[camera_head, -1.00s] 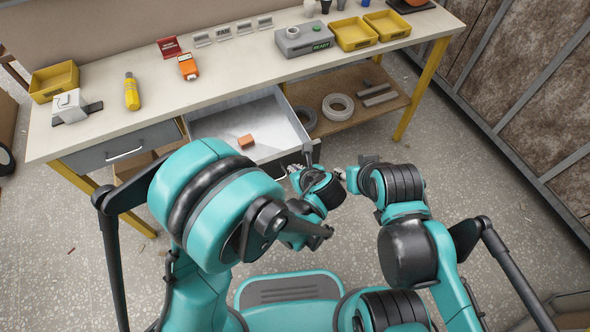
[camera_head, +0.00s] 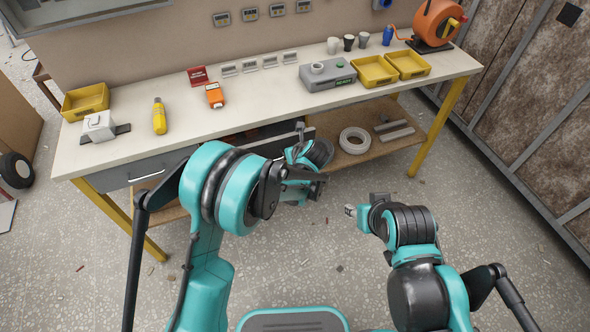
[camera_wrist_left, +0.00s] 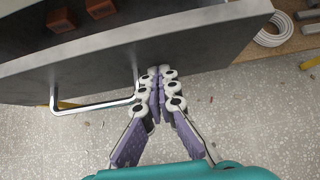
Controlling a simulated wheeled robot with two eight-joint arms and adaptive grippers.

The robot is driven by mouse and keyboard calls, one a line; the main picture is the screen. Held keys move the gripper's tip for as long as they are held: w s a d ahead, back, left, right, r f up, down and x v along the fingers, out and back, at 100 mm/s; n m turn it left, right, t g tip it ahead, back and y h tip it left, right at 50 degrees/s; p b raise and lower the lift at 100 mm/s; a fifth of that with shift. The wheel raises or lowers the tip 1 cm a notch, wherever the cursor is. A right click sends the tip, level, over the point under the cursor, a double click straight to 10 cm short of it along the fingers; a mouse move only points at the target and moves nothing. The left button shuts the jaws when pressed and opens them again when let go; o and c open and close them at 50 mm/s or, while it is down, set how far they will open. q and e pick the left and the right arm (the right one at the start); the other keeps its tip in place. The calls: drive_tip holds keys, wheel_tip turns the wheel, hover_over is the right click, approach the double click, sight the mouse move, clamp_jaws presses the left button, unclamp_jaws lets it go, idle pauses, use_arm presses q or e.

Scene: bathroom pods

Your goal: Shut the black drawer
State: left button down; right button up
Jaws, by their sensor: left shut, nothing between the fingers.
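My left gripper (camera_wrist_left: 162,76) is shut and empty. Its fingertips are at the front panel, just right of the handle; whether they touch it is hard to tell. In the head view my left arm hides part of the drawer front. My right gripper (camera_head: 350,211) is away from the bench, its fingers too small to read.
A grey drawer (camera_head: 150,170) to the left is closed. The bench top (camera_head: 255,95) holds yellow bins, a grey device (camera_head: 327,75) and tools. A lower shelf (camera_head: 375,150) holds a white coil (camera_head: 354,141).

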use_arm(q)
drive_tip(key=w+a, duration=0.1)
drive_tip(key=w, duration=0.4)
drive_tip(key=w+a, duration=0.1)
drive_tip(key=w, duration=0.2)
drive_tip(key=shift+a, duration=0.3)
drive_tip(key=shift+w+a+r, duration=0.1)
drive_tip(key=shift+w, duration=0.25)
drive_tip(key=shift+r, duration=0.1)
